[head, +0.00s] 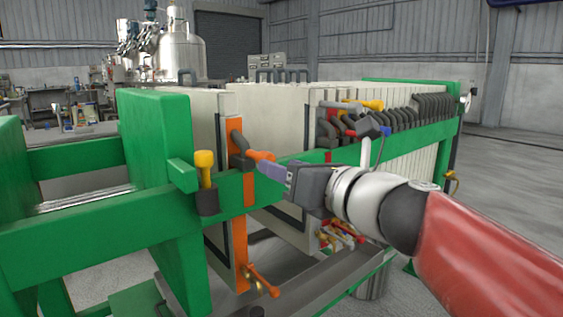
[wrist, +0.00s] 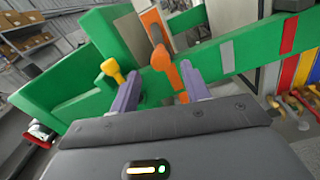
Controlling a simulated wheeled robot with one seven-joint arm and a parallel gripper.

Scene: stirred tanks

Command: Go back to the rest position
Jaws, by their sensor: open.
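My gripper (head: 268,168) is at the near side of a green filter press frame, in the middle of the head view. In the wrist view its two purple fingers (wrist: 162,92) stand apart. An orange handle (head: 260,155) on a dark mount sticks out from the press close to the fingertips. In the wrist view the orange handle (wrist: 163,61) shows ahead, between the fingertips. I cannot tell whether the fingers touch it. A yellow handle (head: 204,163) stands upright in a dark socket to the left of my gripper; it also shows in the wrist view (wrist: 111,69).
The green side rail (head: 100,218) runs along the press close to my gripper. White filter plates (head: 275,115) and a row of dark handles (head: 420,106) extend to the right. Steel tanks (head: 182,55) stand behind. Open floor (head: 520,185) lies at the right.

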